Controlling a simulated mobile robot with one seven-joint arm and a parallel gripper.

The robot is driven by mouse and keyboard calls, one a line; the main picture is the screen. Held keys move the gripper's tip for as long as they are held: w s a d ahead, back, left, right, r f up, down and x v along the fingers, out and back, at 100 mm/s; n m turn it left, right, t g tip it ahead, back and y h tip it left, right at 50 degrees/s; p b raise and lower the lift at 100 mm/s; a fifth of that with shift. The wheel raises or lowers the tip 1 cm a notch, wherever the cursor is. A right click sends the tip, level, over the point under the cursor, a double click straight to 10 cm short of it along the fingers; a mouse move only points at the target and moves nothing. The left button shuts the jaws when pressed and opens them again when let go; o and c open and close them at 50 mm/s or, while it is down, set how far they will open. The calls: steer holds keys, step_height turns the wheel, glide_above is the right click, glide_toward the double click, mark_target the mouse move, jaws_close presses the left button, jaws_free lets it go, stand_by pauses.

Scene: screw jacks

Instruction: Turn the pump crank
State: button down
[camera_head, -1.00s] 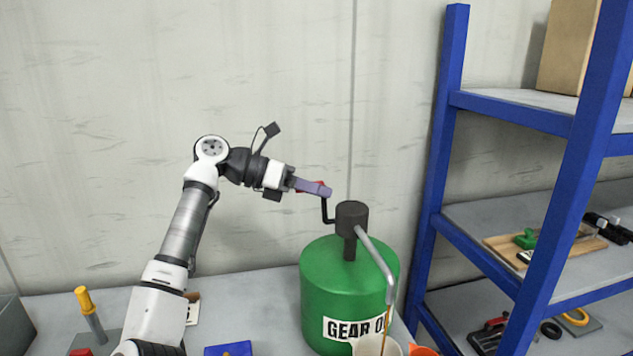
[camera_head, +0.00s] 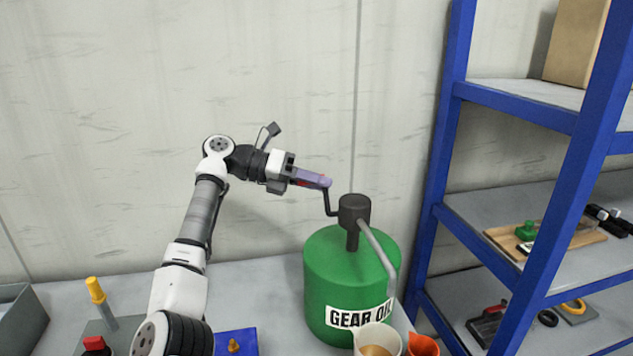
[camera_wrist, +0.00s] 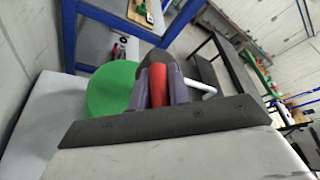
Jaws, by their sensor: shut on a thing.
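A green drum (camera_head: 335,275) labelled GEAR OIL stands on the bench and carries a dark pump head (camera_head: 354,211) with a grey curved spout (camera_head: 378,250). A black crank arm (camera_head: 328,203) rises on the pump's left side. My gripper (camera_head: 318,180) is shut on the crank's red handle, which shows between the fingers in the wrist view (camera_wrist: 158,86). In the head view the fingers mostly hide the handle. A white cup (camera_head: 391,343) with brownish liquid stands below the spout, partly cut off by the frame. The drum's green top (camera_wrist: 108,90) shows beside the fingers in the wrist view.
An orange vessel (camera_head: 423,346) stands right of the cup. A blue shelf rack (camera_head: 455,110) stands close on the right. A blue plate (camera_head: 236,341), a yellow-handled tool (camera_head: 96,290) and a grey bin (camera_head: 22,318) are on the bench at left.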

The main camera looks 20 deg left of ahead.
steer(key=shift+f, duration=0.15)
steer(key=c, duration=1.3)
jaws_free()
steer(key=shift+s+d, duration=0.1)
steer(key=shift+v, duration=6.1)
